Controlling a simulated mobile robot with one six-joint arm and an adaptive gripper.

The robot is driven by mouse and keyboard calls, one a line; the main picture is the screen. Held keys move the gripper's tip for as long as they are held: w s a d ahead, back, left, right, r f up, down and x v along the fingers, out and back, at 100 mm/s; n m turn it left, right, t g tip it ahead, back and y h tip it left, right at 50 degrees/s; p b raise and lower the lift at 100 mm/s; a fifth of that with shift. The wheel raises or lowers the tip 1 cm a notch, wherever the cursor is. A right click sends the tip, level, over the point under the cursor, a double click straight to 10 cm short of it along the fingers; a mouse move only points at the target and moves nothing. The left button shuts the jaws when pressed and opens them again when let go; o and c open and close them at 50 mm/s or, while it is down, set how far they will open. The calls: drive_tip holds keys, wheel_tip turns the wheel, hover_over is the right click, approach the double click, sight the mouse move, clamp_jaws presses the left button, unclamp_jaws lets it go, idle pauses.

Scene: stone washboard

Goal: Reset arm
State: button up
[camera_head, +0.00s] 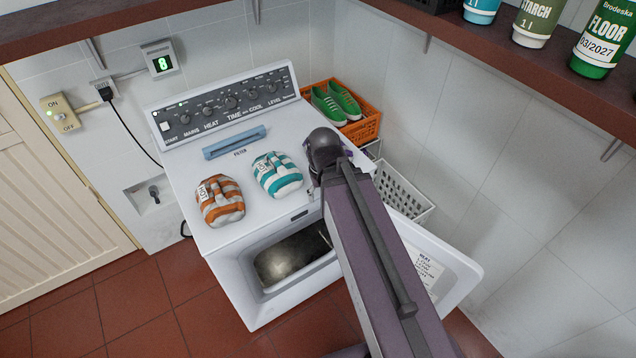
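My arm reaches from the bottom edge up over the right side of a white machine (236,238), ending in a dark rounded joint above its top. My gripper does not show; any part of it near the machine is hidden behind my arm. The machine has a dial panel (230,104) at the back and a blue filter handle (234,143) on its top. Its front door (452,262) hangs open to the right, and part of the metal drum (290,258) shows inside. My arm crosses in front of the opening and door.
An orange striped bundle (220,201) and a teal striped bundle (277,175) lie on the machine's top. An orange crate (368,126) with green shoes (336,103) and a white basket (402,195) stand to the right. A brown shelf (520,72) with bottles overhangs the upper right. Red floor is clear at lower left.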

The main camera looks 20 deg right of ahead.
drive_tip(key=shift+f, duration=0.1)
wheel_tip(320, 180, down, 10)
drive_tip(key=b, duration=1)
idle(0.7)
